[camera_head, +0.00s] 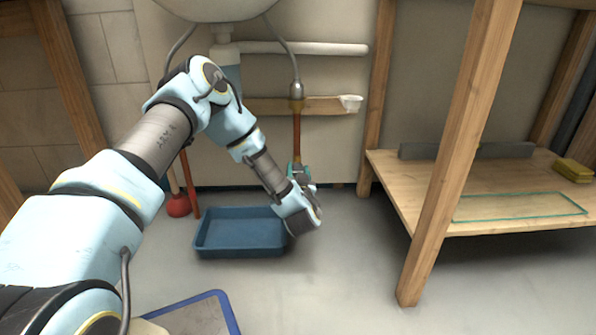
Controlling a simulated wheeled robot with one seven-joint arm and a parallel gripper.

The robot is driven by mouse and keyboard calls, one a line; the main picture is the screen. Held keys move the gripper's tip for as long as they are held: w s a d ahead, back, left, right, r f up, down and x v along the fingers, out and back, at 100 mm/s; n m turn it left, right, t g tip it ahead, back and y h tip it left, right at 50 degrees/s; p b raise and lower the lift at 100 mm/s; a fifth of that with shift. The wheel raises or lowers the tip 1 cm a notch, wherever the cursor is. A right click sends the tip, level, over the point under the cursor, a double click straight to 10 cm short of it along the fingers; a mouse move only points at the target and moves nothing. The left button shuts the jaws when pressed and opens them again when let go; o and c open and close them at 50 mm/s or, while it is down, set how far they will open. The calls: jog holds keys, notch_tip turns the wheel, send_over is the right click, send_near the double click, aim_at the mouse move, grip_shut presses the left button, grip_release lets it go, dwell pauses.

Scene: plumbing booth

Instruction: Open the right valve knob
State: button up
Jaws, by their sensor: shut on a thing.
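The right copper pipe (297,135) runs down the wall under the sink from a flexible hose. My arm reaches across from the left, and my gripper (303,177) is at the lower end of this pipe. The teal valve knob (293,170) shows only in part beside my fingers. My gripper is shut on the knob, but the fingers are small and partly hidden by my wrist. How far the knob is turned cannot be told. The left pipe's lower part shows beside my arm, and its valve is hidden.
A blue tray (240,249) lies on the floor under the sink. A red plunger (178,206) stands left of it. A wooden post (460,150) and low shelf (400,190) stand to the right. A blue-edged mat (200,318) lies in front.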

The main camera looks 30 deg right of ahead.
grip_shut()
jog(key=shift+n+p, duration=0.3)
jog(key=shift+r+n+p, duration=0.2)
jog(key=shift+n+p, duration=1)
jog(key=shift+p, duration=0.05)
jog(key=n+p, duration=0.3)
jog(key=n, duration=0.1)
jog(key=shift+w+a+n, duration=0.1)
jog(key=shift+a+n, duration=0.05)
jog(key=shift+n, duration=0.15)
jog(key=n+p, duration=0.1)
jog(key=n, duration=0.1)
jog(key=n+p, duration=0.2)
jog(key=n, duration=0.1)
jog(key=shift+f+n, duration=0.2)
jog(key=shift+n, duration=0.1)
jog(key=shift+w+a+f+n+p, duration=0.1)
jog(key=shift+n+p, duration=0.25)
jog(key=shift+n, duration=0.65)
jog(key=shift+f+n+p, duration=0.1)
jog(key=shift+n+p, duration=0.25)
jog(key=shift+n, duration=0.65)
